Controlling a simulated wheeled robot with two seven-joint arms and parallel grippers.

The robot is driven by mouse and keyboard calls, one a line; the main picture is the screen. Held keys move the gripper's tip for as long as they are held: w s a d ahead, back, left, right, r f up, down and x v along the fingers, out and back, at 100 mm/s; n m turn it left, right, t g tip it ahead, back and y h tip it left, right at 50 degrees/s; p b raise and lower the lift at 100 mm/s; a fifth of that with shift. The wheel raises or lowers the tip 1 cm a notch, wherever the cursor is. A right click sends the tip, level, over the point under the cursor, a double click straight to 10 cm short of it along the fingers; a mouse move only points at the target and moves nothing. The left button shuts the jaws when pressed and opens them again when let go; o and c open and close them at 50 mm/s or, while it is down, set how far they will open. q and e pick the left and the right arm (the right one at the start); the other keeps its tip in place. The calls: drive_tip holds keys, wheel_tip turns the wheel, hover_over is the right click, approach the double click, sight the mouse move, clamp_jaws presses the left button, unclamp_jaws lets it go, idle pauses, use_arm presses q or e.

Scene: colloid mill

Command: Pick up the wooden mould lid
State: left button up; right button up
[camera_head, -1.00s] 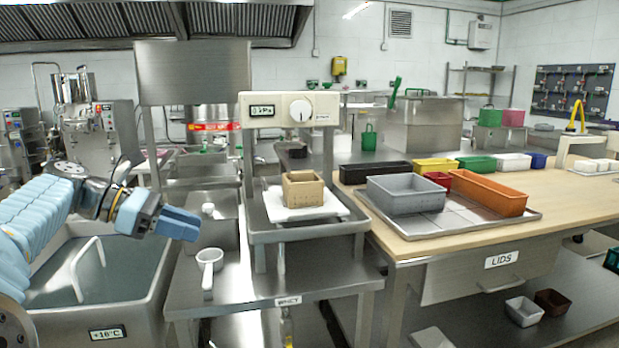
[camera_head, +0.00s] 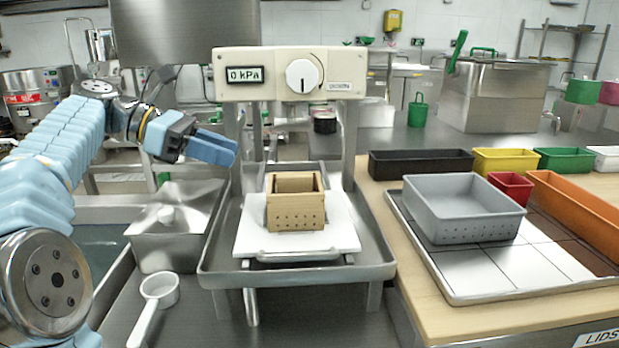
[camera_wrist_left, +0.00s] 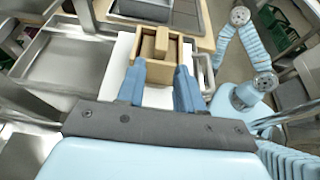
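A light wooden mould (camera_head: 296,212) with rows of small holes stands upright on a white board under the press. A darker wooden piece, seemingly the mould lid (camera_head: 295,184), sits in its open top. In the left wrist view the mould (camera_wrist_left: 147,48) lies beyond the fingertips, with a raised wooden bar on the lid (camera_wrist_left: 161,43). My left gripper (camera_head: 222,148) is up and left of the mould in the head view, apart from it. In the left wrist view its blue fingers (camera_wrist_left: 160,66) are spread with nothing between them. My right gripper does not show.
The press head (camera_head: 290,74) reads 0 kPa and hangs above the mould between two posts. A steel tray (camera_head: 225,275) surrounds the white board (camera_head: 340,235). A white ladle (camera_head: 158,290) lies at left. A grey perforated box (camera_head: 465,208) and coloured bins stand on the right table.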

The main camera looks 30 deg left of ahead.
sight(292, 174)
use_arm(q)
drive_tip(key=b+x, duration=0.1)
drive_tip(key=x, duration=0.6)
drive_tip(key=shift+d+f+b, duration=0.15)
drive_tip(key=shift+d+b, duration=0.15)
drive_tip(key=shift+b, duration=0.05)
drive_tip(key=b+x, duration=0.1)
drive_tip(key=x, duration=0.4)
drive_tip(key=shift+w+d, duration=0.15)
drive_tip(key=shift+d, duration=0.2)
clamp_jaws()
